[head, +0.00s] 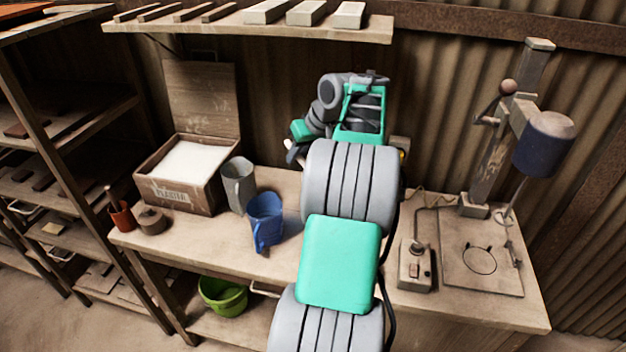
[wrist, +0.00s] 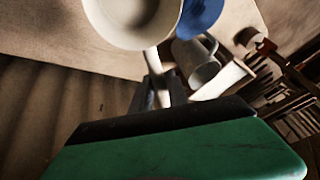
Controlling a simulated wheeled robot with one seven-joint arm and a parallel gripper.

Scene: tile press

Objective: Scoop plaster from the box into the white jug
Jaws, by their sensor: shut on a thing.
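The plaster box (head: 180,195) stands open at the left of the bench, with white plaster (head: 190,162) inside. A pale grey-white jug (head: 238,187) stands just right of it, and a blue jug (head: 265,224) stands in front and to the right. In the wrist view the pale jug (wrist: 197,62) and the blue jug (wrist: 203,14) show beyond the hand. My gripper (wrist: 158,92) is shut on the handle of a pale round scoop (wrist: 135,32), away from the box and jugs. The scoop's contents cannot be made out. My arm mostly hides the hand in the head view.
A red-brown cup (head: 121,217) and a small round pot (head: 151,221) stand left of the box. A shelf (head: 250,27) hangs above. The bench front centre is clear.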

